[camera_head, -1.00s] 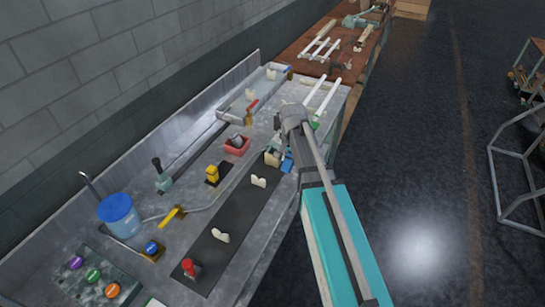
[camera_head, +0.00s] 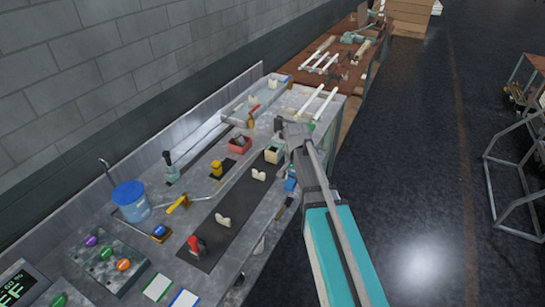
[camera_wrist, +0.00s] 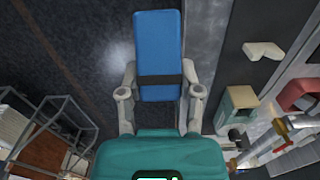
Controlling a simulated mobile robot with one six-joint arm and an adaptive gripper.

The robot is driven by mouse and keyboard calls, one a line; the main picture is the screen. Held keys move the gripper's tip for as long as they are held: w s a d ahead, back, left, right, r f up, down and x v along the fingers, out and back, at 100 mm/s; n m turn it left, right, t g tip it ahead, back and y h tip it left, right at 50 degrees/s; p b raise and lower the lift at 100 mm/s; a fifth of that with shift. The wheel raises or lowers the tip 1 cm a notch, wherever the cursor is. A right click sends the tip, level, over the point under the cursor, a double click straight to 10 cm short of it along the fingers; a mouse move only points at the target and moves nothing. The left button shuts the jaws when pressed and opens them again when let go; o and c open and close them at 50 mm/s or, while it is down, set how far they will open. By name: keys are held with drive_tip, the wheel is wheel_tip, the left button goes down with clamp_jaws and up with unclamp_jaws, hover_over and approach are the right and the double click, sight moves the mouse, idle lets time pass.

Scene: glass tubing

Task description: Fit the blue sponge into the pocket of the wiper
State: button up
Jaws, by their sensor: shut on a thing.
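The blue sponge (camera_wrist: 158,45), a long block with a dark band across it, is held between the two fingers of my gripper (camera_wrist: 159,80) in the wrist view. In the head view the sponge (camera_head: 290,184) shows at the bench's front edge, partly hidden by my arm. The gripper is shut on it, and dark floor lies behind it in the wrist view. A small pale green and tan box-like piece (camera_head: 273,154), apparently the wiper with its pocket, stands on the bench just left of my gripper. It also shows right of the sponge in the wrist view (camera_wrist: 238,103), apart from it.
A red bin (camera_head: 240,146) and a yellow piece (camera_head: 216,168) stand near the wiper. Pale V-shaped rests (camera_head: 259,174) sit on the dark mat (camera_head: 240,205). White tubes (camera_head: 325,103) lie beyond my gripper. Open floor (camera_head: 430,190) is to the right.

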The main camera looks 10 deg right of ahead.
drive_tip(key=shift+s, duration=0.2)
idle(0.4)
drive_tip(key=shift+a, duration=1.05)
drive_tip(key=shift+w+d, duration=0.1)
drive_tip(key=shift+w, duration=0.05)
